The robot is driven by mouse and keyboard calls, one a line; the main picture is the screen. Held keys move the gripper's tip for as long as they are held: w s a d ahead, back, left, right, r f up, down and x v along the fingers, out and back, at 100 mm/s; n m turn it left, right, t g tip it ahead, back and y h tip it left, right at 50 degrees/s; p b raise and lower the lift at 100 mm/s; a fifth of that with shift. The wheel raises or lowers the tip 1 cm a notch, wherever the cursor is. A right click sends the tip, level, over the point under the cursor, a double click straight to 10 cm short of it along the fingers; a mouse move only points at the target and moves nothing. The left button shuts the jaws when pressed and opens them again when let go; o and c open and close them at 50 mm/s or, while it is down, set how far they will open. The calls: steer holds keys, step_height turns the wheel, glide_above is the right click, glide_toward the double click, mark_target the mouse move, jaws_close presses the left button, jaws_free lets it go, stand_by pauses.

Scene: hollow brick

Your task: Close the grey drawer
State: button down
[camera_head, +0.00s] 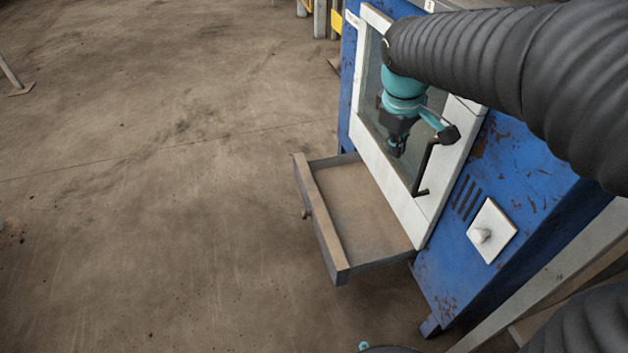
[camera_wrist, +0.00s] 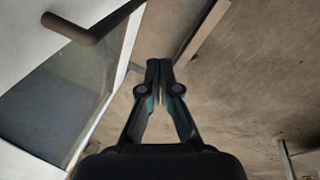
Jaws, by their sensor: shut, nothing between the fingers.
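The grey drawer (camera_head: 322,220) is pulled well out of the lower part of a blue cabinet. Its inside is bare, and a small round knob (camera_head: 306,214) sits on its front panel. In the wrist view, part of the drawer (camera_wrist: 203,45) shows at the top, beyond the fingertips. My gripper (camera_head: 396,150) hangs in front of the cabinet's window, above and behind the drawer's front panel. In the wrist view, its fingertips (camera_wrist: 159,66) are together with nothing between them. I see no contact with the drawer.
The blue cabinet (camera_head: 440,285) has a white-framed window door with a dark bar handle (camera_head: 424,170) close beside my gripper. The handle also shows in the wrist view (camera_wrist: 90,32). A white knob plate (camera_head: 492,231) is at the right. The floor left of the drawer is clear.

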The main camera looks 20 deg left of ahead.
steer(key=w+a+f+n+h+b, duration=0.1)
steer(key=w+a+f+n, duration=0.25)
steer(key=a+f, duration=0.35)
steer(key=w+a+f+n+b, duration=0.1)
steer(key=w+a+f+n, duration=0.25)
steer(key=a+f, duration=0.4)
steer(key=a+f+n+h+b, duration=0.2)
steer(key=a+f+n, duration=0.4)
steer(key=a+f, duration=0.8)
steer(key=b, duration=0.1)
glide_above(311, 211)
steer(key=s+a, duration=0.1)
steer(key=a, duration=0.1)
steer(key=shift+g, duration=0.3)
steer(key=shift+d+f, duration=0.1)
steer(key=shift+f, duration=4.05)
